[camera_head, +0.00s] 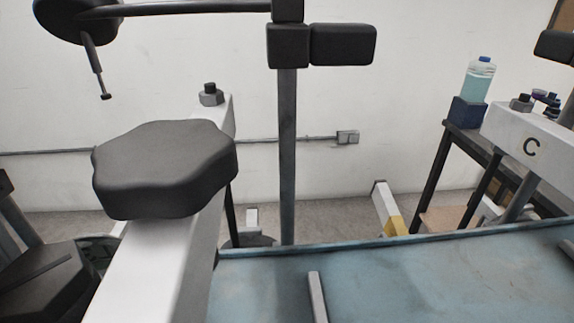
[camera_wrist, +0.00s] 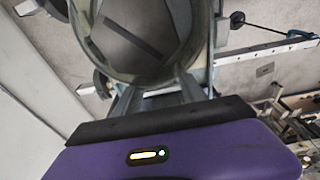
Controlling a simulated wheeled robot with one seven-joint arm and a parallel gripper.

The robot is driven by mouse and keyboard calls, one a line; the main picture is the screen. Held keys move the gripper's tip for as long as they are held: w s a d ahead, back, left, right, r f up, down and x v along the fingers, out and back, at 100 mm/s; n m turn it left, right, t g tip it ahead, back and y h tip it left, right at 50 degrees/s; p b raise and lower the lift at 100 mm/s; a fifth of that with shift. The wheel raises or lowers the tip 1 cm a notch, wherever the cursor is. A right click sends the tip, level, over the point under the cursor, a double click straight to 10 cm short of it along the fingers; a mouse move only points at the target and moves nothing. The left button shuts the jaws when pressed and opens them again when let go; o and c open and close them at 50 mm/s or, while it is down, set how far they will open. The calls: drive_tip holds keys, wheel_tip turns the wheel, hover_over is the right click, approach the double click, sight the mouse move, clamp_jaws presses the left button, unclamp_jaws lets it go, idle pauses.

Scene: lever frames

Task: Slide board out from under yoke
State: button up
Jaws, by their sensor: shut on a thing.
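In the wrist view, my gripper (camera_wrist: 158,94) has its two grey fingers against the near edge of a round grey-green rimmed thing (camera_wrist: 203,45). It is shut on a piece of it between the fingers. The rim encloses a dark grey inside with a darker flat strip (camera_wrist: 133,40) across it. The gripper's purple body fills the bottom of that view. The gripper does not show in the head view. A wide flat pale-blue panel (camera_head: 420,270) lies at the lower right there, with a short grey bar (camera_head: 317,297) on it. I cannot tell which part is the board or the yoke.
A white beam (camera_head: 150,265) with a dark lobed pad (camera_head: 165,165) stands at left. A grey upright post (camera_head: 287,150) rises behind the panel.

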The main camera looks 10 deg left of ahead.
drive_tip(key=shift+s+a+f, duration=0.35)
drive_tip(key=shift+a+f, duration=0.25)
drive_tip(key=shift+f, duration=0.2)
drive_tip(key=shift+a, duration=0.1)
drive_tip(key=shift+s+a, duration=0.1)
drive_tip(key=shift+a, duration=0.3)
drive_tip(key=o, duration=1)
drive_tip(key=shift+c, duration=0.2)
drive_tip(key=shift+a+r+p, duration=0.1)
drive_tip(key=shift+r+p, duration=1)
drive_tip(key=shift+w+r+p, duration=0.2)
drive_tip(key=shift+r+p, duration=1.7)
drive_tip(key=shift+r, duration=0.8)
